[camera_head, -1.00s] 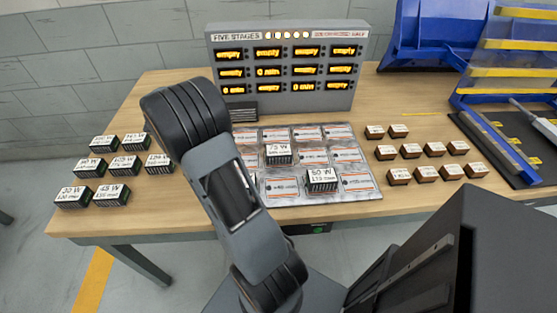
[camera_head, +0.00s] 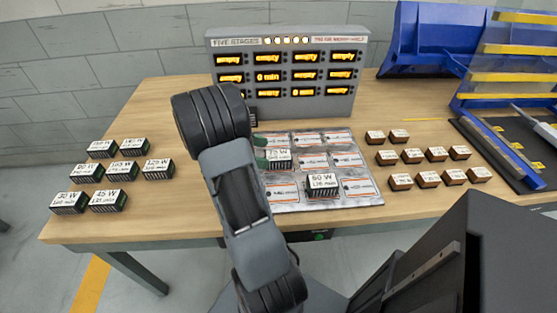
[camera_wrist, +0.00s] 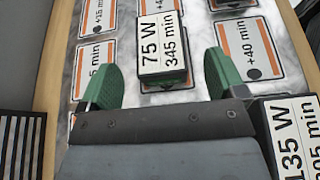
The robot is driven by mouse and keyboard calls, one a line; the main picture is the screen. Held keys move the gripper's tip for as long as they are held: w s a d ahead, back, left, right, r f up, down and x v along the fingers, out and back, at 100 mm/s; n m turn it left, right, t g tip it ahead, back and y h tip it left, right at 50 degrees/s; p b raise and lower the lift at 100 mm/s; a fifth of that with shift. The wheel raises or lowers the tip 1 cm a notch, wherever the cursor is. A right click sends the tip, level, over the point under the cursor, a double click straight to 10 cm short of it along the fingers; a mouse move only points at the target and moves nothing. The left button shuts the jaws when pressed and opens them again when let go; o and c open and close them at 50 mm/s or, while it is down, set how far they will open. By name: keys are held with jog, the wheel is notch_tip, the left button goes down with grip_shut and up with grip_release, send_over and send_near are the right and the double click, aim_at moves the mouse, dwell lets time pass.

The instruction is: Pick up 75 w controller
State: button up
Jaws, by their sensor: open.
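The 75 W controller (camera_head: 279,160) is a dark block with a white label, on the grey tray (camera_head: 352,212). In the wrist view the 75 W controller (camera_wrist: 162,42) reads "75 W 345 min". My gripper (camera_wrist: 160,78) is open, with one green finger at each side of the block's near end. I see gaps between the fingers and the block. In the head view, parts of my green gripper (camera_head: 262,151) show just left of the block; my arm hides the rest.
A block labelled 135 W (camera_wrist: 292,135) is close by my gripper's right side. Several labelled blocks (camera_head: 122,170) stand at the left, several brown ones (camera_head: 412,156) at the right. A display panel (camera_head: 285,75) stands behind the tray.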

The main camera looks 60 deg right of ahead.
aim_at(277, 155)
jog(key=shift+x, duration=1.6)
jog(key=shift+r, duration=0.1)
jog(key=shift+c, duration=0.3)
jog(key=c, duration=1)
jog(key=shift+c, duration=0.7)
jog(key=shift+r, duration=0.1)
